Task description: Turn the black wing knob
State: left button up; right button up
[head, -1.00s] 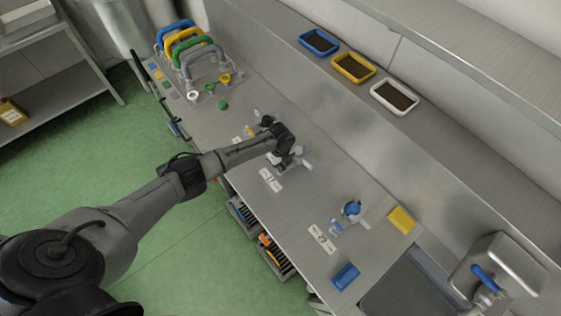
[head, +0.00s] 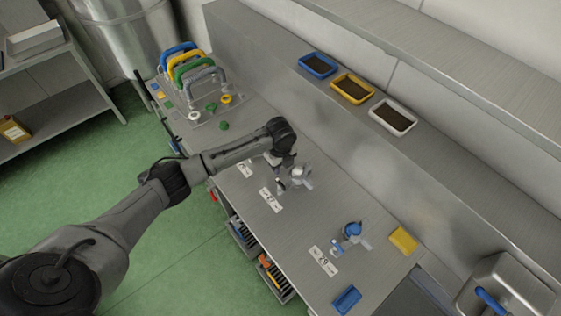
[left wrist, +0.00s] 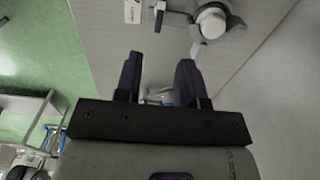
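No black wing knob can be made out now in the head view; my left wrist covers the spot behind the middle fitting. My left gripper (head: 286,161) hangs over the bench, close beside a grey-white fitting (head: 302,177) by the middle label. In the left wrist view its two dark fingers (left wrist: 158,68) stand apart with nothing held between them. That view shows a metal fitting with a round white cap (left wrist: 210,21) beyond the right finger, and a small dark part (left wrist: 159,15) left of it. My right gripper is not in view.
A blue-knobbed fitting (head: 352,230) stands farther right, near a yellow block (head: 404,240) and a blue block (head: 346,299). Coloured handles (head: 190,62) stand at the bench's far left end. Three trays (head: 352,88) lie on the ledge behind. Bare bench lies between the fittings.

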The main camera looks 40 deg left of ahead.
pick_arm(q)
jog(key=shift+r, duration=0.95)
